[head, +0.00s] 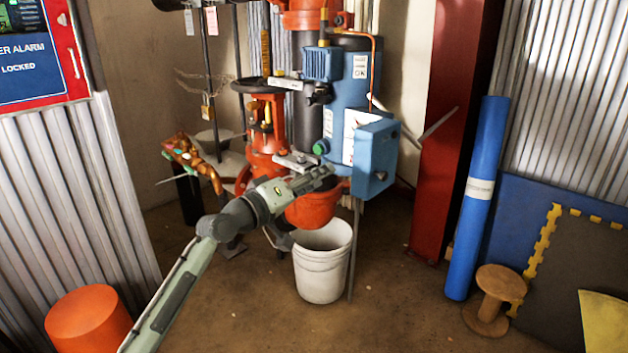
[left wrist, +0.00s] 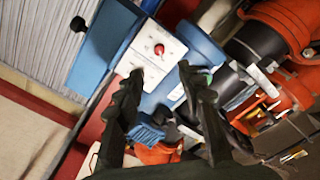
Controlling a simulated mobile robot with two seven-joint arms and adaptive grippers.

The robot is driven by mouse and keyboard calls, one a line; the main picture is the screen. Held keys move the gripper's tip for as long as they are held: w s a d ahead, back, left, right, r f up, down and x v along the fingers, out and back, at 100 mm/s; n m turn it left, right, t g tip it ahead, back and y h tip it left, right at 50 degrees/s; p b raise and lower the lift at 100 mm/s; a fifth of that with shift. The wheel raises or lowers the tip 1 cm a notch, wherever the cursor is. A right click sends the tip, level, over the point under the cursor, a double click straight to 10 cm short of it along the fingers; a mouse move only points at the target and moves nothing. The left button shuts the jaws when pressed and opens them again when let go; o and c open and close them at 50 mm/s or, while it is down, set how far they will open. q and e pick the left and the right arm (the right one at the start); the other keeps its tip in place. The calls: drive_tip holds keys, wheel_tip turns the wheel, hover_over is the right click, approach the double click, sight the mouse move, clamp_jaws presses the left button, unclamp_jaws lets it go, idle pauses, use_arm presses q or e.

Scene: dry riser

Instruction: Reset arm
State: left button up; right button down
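My left arm (head: 232,218) reaches in from the lower left, stretched toward the riser equipment. My left gripper (head: 322,176) is in front of the blue pump unit, just above the orange pipe end (head: 312,208) as the picture shows it. In the left wrist view its two dark fingers (left wrist: 164,78) stand well apart with nothing held between them. Beyond them are a blue control box (left wrist: 105,45) and a white panel with a red knob (left wrist: 159,48). I cannot tell whether the gripper touches anything. My right gripper is in neither view.
The blue control box (head: 374,158) and the orange valve (head: 268,125) stand close around the gripper. A white bucket (head: 322,272) is below. A red column (head: 452,130), blue roll (head: 478,200) and wooden spool (head: 490,300) stand at right.

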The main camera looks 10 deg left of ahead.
use_arm(q)
drive_tip(key=shift+s+a, duration=0.25)
drive_tip(key=shift+s, duration=0.15)
drive_tip(key=s+a+f+m+g+y, duration=0.15)
drive_tip(key=s+f, duration=0.35)
drive_tip(key=f, duration=0.5)
drive_tip(key=s+a+f+g+y, duration=0.2)
drive_tip(key=s+a+f+y, duration=0.15)
drive_tip(key=f, duration=0.65)
drive_tip(key=s+a+f+m+g+y, duration=0.1)
drive_tip(key=s+a+f+g, duration=0.1)
drive_tip(key=s+f, duration=0.55)
drive_tip(key=s+a+f+g+y, duration=0.2)
drive_tip(key=s+a+f, duration=0.2)
drive_tip(key=s, duration=0.3)
drive_tip(key=s+a+f+m+g+y, duration=0.1)
drive_tip(key=s+a+f+g+y, duration=0.1)
drive_tip(key=s+a+f, duration=0.2)
drive_tip(key=s+a+f+m+g+y, duration=0.1)
drive_tip(key=s+a+f, duration=0.3)
drive_tip(key=s+f, duration=0.5)
drive_tip(key=s+g+y, duration=0.1)
drive_tip(key=s, duration=0.2)
drive_tip(key=shift+f, duration=0.15)
drive_tip(key=shift+a, duration=0.1)
